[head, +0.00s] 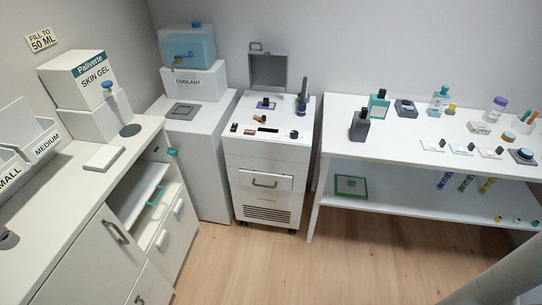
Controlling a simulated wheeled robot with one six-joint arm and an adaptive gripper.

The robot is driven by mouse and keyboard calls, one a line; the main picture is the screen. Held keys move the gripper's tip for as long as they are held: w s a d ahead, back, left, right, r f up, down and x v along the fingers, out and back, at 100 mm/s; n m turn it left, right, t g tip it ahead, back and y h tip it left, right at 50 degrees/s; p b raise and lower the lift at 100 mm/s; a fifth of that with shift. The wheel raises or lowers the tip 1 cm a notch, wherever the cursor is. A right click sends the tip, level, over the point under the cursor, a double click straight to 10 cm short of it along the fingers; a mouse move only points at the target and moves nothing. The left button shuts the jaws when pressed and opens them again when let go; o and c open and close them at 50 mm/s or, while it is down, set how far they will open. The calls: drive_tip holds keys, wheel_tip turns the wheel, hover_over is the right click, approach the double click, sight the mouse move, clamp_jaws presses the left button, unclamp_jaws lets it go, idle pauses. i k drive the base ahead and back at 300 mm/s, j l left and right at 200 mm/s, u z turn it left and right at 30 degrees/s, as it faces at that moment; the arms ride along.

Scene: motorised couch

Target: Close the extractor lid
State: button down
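The extractor looks to be the white wheeled cabinet (262,160) in the middle of the head view, though I read no label on it. A grey lid (268,72) stands upright at the back of its top, so it is open. A small loop handle (256,46) sticks up from the lid's upper left edge. A dark purple-marked opening or part (266,104) lies on the top in front of the lid. A dark upright handpiece (302,96) stands at the top's right side. My gripper is not in view.
A white cabinet with a blue coolant tank (187,44) stands close on the left. A white table (340,148) with bottles and small items stands on the right. The wooden floor (250,262) in front is clear.

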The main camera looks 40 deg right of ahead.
sight(268, 67)
drive_tip(key=i+l, duration=0.25)
drive_tip(key=i, duration=0.25)
drive_tip(key=i+l, duration=0.25)
drive_tip(key=i, duration=0.25)
